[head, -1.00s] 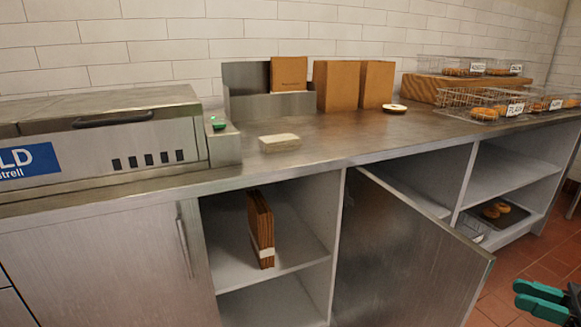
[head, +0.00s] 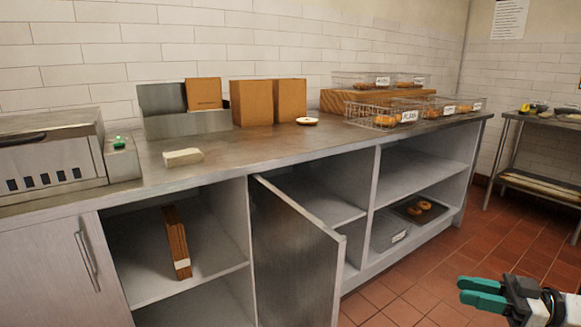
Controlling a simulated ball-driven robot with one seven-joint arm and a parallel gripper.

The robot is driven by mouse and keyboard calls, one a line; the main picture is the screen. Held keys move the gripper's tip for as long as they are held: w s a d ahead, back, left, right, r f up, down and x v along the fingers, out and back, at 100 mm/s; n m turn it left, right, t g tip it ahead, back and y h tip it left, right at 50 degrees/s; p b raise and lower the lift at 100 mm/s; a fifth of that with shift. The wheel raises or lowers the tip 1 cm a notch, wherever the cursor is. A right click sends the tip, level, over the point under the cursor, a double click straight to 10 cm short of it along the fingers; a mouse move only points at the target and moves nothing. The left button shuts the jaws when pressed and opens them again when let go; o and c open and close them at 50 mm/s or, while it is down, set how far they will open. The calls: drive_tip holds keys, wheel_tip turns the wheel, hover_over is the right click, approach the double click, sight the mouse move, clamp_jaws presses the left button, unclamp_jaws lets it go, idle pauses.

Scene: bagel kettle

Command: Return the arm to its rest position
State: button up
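My gripper (head: 461,289) is at the lower right of the head view, with two teal fingers pointing left. A gap shows between the fingers, and nothing is held in it. It is over the red tile floor, to the right of the counter and apart from it. Part of my dark wrist shows behind the fingers; the rest of the arm is out of view.
The steel counter (head: 230,150) runs along the wall. An open cabinet door (head: 295,255) juts out below it. A side table (head: 545,183) stands at the far right. The tile floor (head: 400,285) around my gripper looks clear.

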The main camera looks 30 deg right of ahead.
drive_tip(key=w+a+f+m+g+h, duration=0.3)
drive_tip(key=a+f+m+g, duration=0.35)
drive_tip(key=a+f, duration=1.1)
drive_tip(key=s+a+f+g+h, duration=0.6)
drive_tip(key=s+a+f+g, duration=0.15)
drive_tip(key=s+f, duration=0.25)
drive_tip(key=s+r+h+p, duration=0.1)
drive_tip(key=s+r+p, duration=0.1)
drive_tip(key=r+p, duration=1)
drive_tip(key=s+a+r+m+p, duration=0.1)
drive_tip(key=r+p, duration=1.2)
drive_tip(key=r, duration=0.1)
drive_tip(key=shift+s+r+h, duration=0.2)
drive_tip(key=shift+s+h, duration=0.15)
drive_tip(key=shift+h, duration=0.05)
